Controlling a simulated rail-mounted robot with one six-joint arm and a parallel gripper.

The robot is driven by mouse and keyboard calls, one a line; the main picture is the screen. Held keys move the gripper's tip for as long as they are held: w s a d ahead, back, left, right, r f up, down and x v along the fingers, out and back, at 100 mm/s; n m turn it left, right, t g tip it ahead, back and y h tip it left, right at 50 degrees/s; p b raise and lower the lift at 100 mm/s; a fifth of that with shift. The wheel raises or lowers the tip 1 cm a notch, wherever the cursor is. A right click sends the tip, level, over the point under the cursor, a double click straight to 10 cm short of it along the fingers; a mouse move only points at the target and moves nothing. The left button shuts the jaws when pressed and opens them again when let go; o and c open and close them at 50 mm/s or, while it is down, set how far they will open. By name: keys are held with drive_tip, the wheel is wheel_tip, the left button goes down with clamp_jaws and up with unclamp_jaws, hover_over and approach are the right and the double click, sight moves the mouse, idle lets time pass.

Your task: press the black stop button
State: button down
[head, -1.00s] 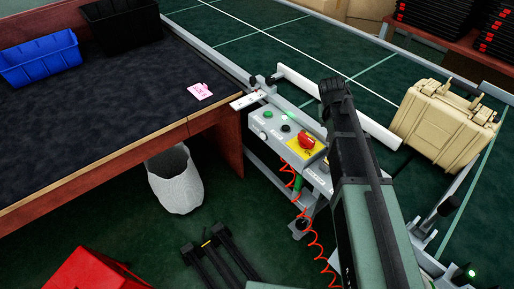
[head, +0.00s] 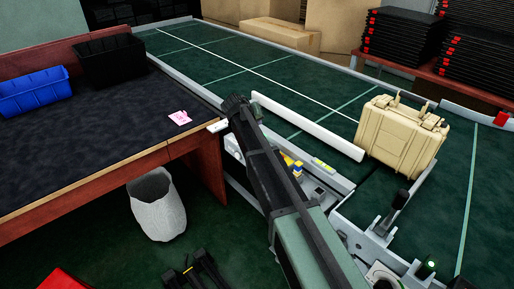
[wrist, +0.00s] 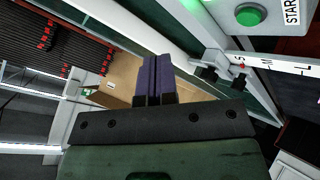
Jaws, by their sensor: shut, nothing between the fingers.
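The black stop button shows in neither view now; my arm covers most of the control box in the head view. A pale edge of the control box (head: 232,146) shows left of my arm. In the wrist view, the corner of the box carries a green button (wrist: 250,14) labelled START, at the top right. My gripper (wrist: 157,60) has its purple-grey fingers together and empty, left of and apart from the green button. In the head view the arm's far end (head: 238,106) reaches over the box beside the conveyor; the fingertips are hard to make out there.
The dark-topped table (head: 90,145) holds a blue bin (head: 33,92), a black bin (head: 110,60) and a pink note (head: 180,118). A white waste bin (head: 157,205) stands below.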

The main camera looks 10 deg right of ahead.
wheel_tip(320, 180, down, 9)
drive_tip(key=b, duration=0.8)
drive_tip(key=shift+r, duration=0.2)
idle(1.3)
drive_tip(key=shift+f+b, duration=0.45)
drive_tip(key=shift+b, duration=0.1)
drive_tip(key=shift+f+b, duration=0.35)
drive_tip(key=shift+b, duration=0.05)
idle(0.6)
drive_tip(key=shift+r+p, duration=0.85)
drive_tip(key=shift+p, duration=0.05)
wheel_tip(320, 180, up, 5)
drive_tip(key=p, duration=0.5)
drive_tip(key=shift+r, duration=0.1)
